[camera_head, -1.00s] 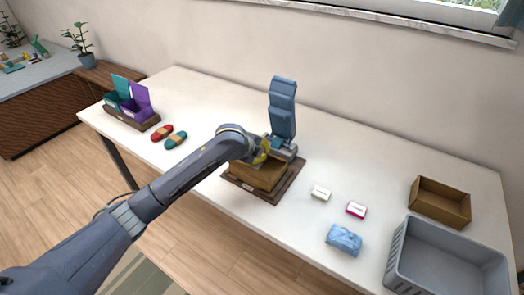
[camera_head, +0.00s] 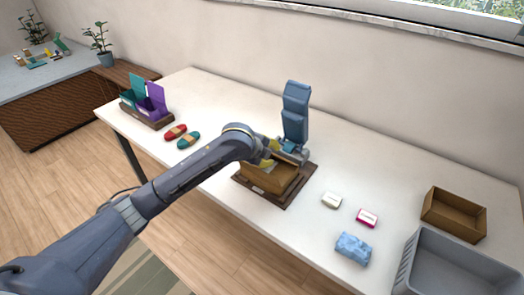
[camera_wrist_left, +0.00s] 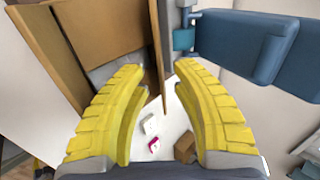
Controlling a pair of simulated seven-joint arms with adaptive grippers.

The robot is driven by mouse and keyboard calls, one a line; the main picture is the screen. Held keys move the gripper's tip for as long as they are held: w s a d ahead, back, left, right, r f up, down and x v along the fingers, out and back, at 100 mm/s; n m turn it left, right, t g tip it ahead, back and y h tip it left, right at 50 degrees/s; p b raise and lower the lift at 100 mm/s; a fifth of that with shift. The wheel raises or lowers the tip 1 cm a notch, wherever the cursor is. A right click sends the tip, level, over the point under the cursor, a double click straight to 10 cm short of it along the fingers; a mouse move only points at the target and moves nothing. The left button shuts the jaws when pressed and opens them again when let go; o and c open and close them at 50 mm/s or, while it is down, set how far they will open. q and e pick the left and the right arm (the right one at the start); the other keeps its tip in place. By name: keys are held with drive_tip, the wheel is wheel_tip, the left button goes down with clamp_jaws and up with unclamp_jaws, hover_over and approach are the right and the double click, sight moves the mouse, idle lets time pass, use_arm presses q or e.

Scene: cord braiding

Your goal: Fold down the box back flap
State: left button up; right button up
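A brown cardboard box (camera_head: 266,178) sits on a dark brown board (camera_head: 290,194) near the middle of the table. My left gripper (camera_head: 268,152) is at the box's upper back side, and its arm hides part of the box. In the left wrist view the box (camera_wrist_left: 105,32) fills the upper left. A thin brown flap (camera_wrist_left: 158,50) stands edge-on there, its free end between the two yellow fingers (camera_wrist_left: 162,72). The fingers are apart, with clear gaps showing beside the flap. My right gripper is not in view.
A tall blue-grey jointed device (camera_head: 295,112) stands close behind the box. To the right are two small boxes (camera_head: 331,200), a blue packet (camera_head: 353,249), an open brown box (camera_head: 454,212) and a grey bin (camera_head: 455,270). An organiser (camera_head: 150,117) stands at the left.

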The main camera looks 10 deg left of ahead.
use_arm(q)
drive_tip(key=v, duration=0.8)
drive_tip(key=shift+s, duration=0.25)
drive_tip(key=shift+o, duration=0.4)
drive_tip(key=shift+r, duration=0.1)
